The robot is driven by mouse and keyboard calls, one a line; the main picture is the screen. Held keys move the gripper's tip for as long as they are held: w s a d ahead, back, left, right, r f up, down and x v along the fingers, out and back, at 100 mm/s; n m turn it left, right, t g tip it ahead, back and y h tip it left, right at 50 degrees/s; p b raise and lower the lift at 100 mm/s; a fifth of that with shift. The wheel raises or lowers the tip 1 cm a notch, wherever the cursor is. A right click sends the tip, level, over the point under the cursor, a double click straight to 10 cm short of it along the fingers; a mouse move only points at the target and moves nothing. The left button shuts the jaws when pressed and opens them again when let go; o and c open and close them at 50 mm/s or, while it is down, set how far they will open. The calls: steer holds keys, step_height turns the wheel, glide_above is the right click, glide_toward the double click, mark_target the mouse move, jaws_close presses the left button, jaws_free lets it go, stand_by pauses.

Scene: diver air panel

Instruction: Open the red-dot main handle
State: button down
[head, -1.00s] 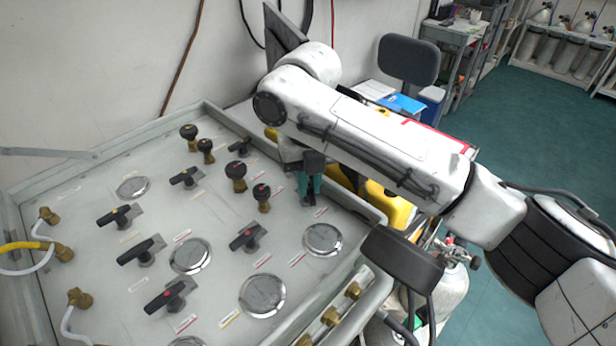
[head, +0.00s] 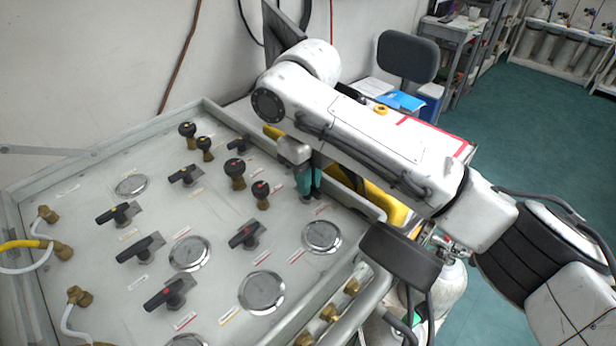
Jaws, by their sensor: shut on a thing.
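My gripper (head: 312,188) reaches down at the upper right of the sloping grey panel (head: 85,190). Its teal fingers are shut on a dark handle whose small base (head: 318,209) shows just below them. The arm and fingers hide most of that handle, and I cannot see a dot on it. Another black lever handle with a red mark (head: 168,294) is at the lower left of the panel. A similar black lever (head: 246,235) stands left of the gripper, apart from it.
Round gauges (head: 322,237) and dark knobs (head: 236,173) stand close to my gripper. More levers (head: 119,213) are to the left, some yellow-marked. Brass fittings and hoses line the left edge. A chair (head: 407,60) and shelves are behind; green floor is open at right.

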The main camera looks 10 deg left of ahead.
steer(key=shift+r, duration=0.1)
steer(key=c, duration=1.1)
jaws_free()
step_height(320, 180, up, 11)
steer(key=shift+f+b, duration=0.15)
steer(key=shift+b, duration=0.2)
